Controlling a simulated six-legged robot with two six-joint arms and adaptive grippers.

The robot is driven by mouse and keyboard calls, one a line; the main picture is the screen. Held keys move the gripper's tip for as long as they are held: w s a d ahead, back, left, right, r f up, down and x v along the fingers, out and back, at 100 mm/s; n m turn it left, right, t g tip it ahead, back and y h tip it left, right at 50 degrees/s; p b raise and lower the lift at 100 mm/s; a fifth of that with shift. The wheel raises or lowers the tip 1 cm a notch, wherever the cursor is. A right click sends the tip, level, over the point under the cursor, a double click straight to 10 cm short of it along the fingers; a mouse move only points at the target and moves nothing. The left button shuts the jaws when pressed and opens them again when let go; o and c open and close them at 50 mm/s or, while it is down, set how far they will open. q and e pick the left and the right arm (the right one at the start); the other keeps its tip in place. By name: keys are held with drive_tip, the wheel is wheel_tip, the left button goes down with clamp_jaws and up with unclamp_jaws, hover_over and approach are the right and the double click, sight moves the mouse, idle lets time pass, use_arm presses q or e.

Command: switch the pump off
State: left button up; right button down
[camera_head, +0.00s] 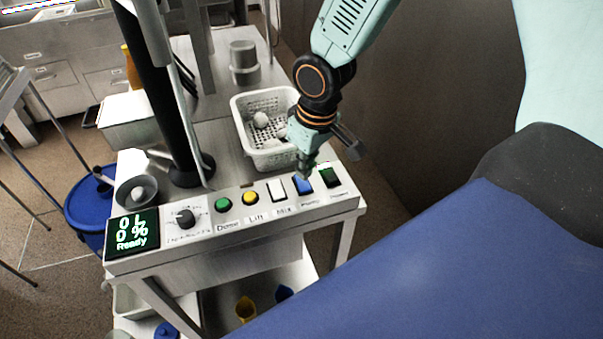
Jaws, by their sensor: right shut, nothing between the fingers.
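The control panel (205,233) runs along the front edge of the steel table. Its blue pump switch (302,185) is the rocker labelled "Pump", between the white mix switch (277,190) and the dark green rocker (329,177) at the right end. My right gripper (306,172) points down with shut, empty fingers, its tips at or just above the blue switch. I cannot tell whether they touch it. My left gripper is not in view.
A white perforated basket (243,128) with pale round items stands behind the switches. A black column (165,100) rises from the tabletop. The panel also has a black knob (185,217), a green button (222,204) and a yellow button (250,198). A blue bucket (85,205) stands left.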

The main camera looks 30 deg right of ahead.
sight(304, 187)
wheel_tip(304, 187, up, 4)
drive_tip(key=p, duration=0.3)
drive_tip(key=shift+f, duration=0.1)
idle(0.4)
